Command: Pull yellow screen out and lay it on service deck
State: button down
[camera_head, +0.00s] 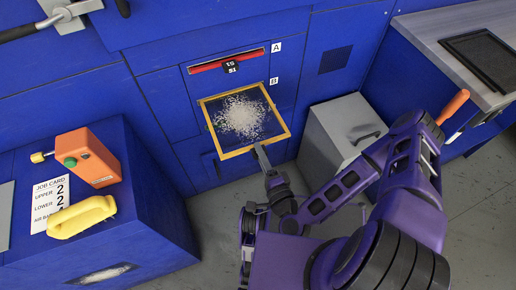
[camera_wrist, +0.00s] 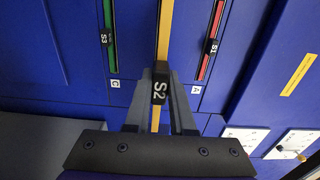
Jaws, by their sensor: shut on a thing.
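The yellow-framed screen (camera_head: 283,129) sticks out of slot B in the blue machine front, roughly level. Pale lint covers the middle of its dark mesh. My gripper (camera_head: 261,152) is at its front edge. In the wrist view, my gripper (camera_wrist: 160,88) is shut on the black tab marked S2 (camera_wrist: 159,91) of the yellow screen, whose frame edge (camera_wrist: 165,32) runs up between the fingers. The rear of the screen is hidden inside the slot, if it is still in it. A grey worktop (camera_head: 433,40) stands at the right; I cannot tell whether it is the service deck.
The red screen S1 (camera_head: 203,67) sits in slot A above; the green screen S3 (camera_wrist: 109,52) shows by label C. A grey lidded bin (camera_head: 342,122) stands right of the screen. A dark tray (camera_head: 483,58) lies on the worktop. A blue cabinet at left bears an orange device (camera_head: 88,158) and yellow object (camera_head: 82,215).

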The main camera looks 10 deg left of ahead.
jog(key=shift+v, duration=2.7)
